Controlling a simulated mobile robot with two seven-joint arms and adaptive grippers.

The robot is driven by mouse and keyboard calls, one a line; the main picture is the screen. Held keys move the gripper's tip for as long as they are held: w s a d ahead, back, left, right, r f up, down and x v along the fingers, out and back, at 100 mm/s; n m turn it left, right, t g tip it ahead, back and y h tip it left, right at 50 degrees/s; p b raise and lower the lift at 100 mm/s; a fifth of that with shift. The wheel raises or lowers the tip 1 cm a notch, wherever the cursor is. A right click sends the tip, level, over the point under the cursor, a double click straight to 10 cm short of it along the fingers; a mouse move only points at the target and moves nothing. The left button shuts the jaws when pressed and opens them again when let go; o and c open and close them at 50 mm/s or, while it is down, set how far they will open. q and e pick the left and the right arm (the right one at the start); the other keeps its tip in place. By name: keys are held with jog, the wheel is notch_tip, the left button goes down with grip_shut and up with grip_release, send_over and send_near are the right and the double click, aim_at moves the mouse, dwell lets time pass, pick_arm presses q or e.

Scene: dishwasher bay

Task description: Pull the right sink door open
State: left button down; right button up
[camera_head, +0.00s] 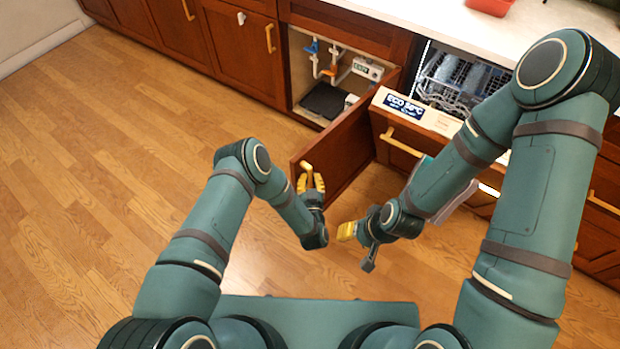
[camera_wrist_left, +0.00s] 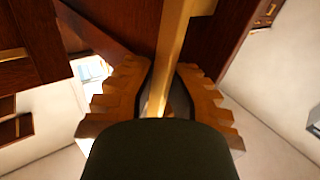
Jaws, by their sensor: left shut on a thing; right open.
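The right sink door (camera_head: 341,152) is a dark red-brown wooden panel. In the head view it stands swung well out from the cabinet, and the space under the sink (camera_head: 329,80) is exposed. My left gripper (camera_head: 311,182) is at the door's outer end, shut on its pale yellow handle (camera_head: 306,166). In the left wrist view the handle (camera_wrist_left: 172,50) runs between the two ridged yellow fingers (camera_wrist_left: 162,95). My right gripper (camera_head: 355,248) is open and empty above the floor, to the right of the left gripper and apart from the door.
An open dishwasher (camera_head: 455,82) with a rack stands right of the sink cabinet, its front (camera_head: 410,125) tilted out. Pipes and a dark mat are inside. The wooden floor (camera_head: 110,190) is clear at left.

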pick_arm(q)
jog(key=shift+s+a+f, duration=0.25)
jog(key=shift+f, duration=0.1)
jog(key=c, duration=0.9)
grip_release()
jog(key=shift+r, duration=0.1)
jog(key=shift+c, duration=0.2)
jog(key=shift+w+r, duration=0.1)
jog(key=shift+d, duration=0.1)
jog(key=s, duration=0.7)
jog(key=shift+s+d, duration=0.25)
jog(key=shift+d, duration=0.05)
